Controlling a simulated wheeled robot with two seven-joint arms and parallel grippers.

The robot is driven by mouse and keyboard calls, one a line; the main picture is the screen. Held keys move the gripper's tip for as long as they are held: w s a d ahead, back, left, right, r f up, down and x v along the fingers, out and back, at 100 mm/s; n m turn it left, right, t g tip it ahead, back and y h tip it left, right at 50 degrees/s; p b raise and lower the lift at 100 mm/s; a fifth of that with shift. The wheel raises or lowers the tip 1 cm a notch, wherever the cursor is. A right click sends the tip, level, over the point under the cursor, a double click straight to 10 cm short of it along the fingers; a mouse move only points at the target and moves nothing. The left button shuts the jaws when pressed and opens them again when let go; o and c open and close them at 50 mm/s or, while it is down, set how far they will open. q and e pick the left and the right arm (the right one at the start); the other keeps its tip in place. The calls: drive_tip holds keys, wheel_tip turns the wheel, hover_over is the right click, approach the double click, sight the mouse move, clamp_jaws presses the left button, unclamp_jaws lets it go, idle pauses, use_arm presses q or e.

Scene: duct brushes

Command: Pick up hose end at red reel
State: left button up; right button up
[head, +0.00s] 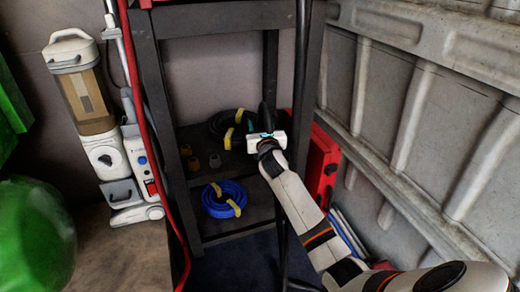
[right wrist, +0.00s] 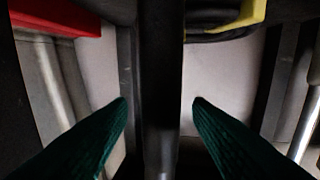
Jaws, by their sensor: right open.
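A red part (head: 225,13) shows at the top edge of the head view, on the black rack; I cannot tell if it is the reel. A red hose (head: 138,95) hangs down the rack's left side, its lower end (head: 183,262) near the bottom edge. A black hose or cable (head: 303,55) hangs on the right side. My right gripper (head: 266,112) is at the rack, away from the red hose. In the right wrist view its fingers (right wrist: 161,101) are open around the line of a dark upright bar (right wrist: 160,60); I cannot tell if it is post or hose. My left gripper is out of view.
The rack's shelves hold a black coil (head: 228,122) with yellow ties and a blue coil (head: 222,199). A red case (head: 321,160) stands right of the rack, by the ribbed wall (head: 400,100). A vacuum cleaner (head: 90,110) stands left. A green object (head: 35,240) fills the lower left.

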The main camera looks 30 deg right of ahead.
drive_tip(key=shift+b+x, duration=0.35)
drive_tip(key=shift+x, duration=0.85)
clamp_jaws()
drive_tip(key=shift+r, duration=0.1)
